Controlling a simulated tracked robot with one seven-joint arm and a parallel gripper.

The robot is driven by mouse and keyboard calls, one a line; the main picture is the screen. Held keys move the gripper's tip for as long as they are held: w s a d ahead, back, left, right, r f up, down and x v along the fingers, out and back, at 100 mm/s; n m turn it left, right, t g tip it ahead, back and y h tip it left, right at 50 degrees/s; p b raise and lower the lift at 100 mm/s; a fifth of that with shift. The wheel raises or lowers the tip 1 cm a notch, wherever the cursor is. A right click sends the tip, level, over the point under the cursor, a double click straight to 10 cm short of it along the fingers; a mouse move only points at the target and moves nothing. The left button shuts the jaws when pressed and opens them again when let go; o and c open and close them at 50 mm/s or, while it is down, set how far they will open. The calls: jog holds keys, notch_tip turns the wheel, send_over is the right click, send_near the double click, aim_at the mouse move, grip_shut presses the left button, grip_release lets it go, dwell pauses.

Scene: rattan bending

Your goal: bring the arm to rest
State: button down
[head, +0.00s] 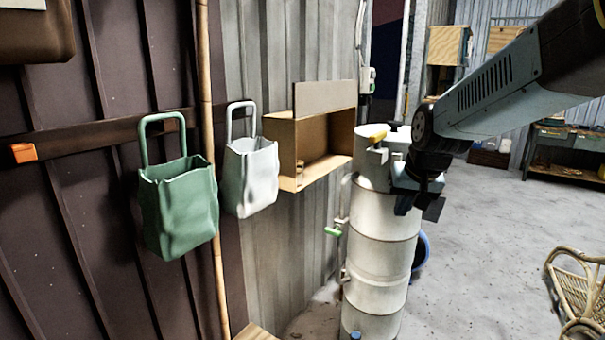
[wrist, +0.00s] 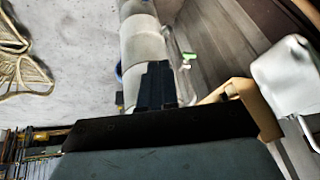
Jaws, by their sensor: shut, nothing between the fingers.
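My arm (head: 500,85) reaches in from the upper right of the head view, its wrist bent downward. My gripper (head: 418,206) hangs at the arm's end, in front of the upper right side of a tall white cylinder (head: 378,265). In the wrist view my gripper's dark fingers (wrist: 157,85) are together with nothing between them. The white cylinder also shows behind them in the wrist view (wrist: 143,45). I cannot tell how wide the gap between gripper and cylinder is.
A green bag (head: 180,208) and a white bag (head: 250,177) hang on the left wall. An open wooden box (head: 325,145) is on the wall beside the cylinder. A rattan piece (head: 578,290) stands at lower right. The grey floor (head: 480,240) between is clear.

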jog(key=s+d+r, duration=0.1)
jog(key=s+r, duration=0.1)
jog(key=s, duration=0.6)
jog(key=s+r+n, duration=0.1)
jog(key=s+r, duration=0.1)
jog(key=s, duration=0.7)
jog(key=shift+s+d+t+h, duration=0.15)
jog(key=shift+d+t+h, duration=0.15)
jog(key=shift+d+h, duration=0.1)
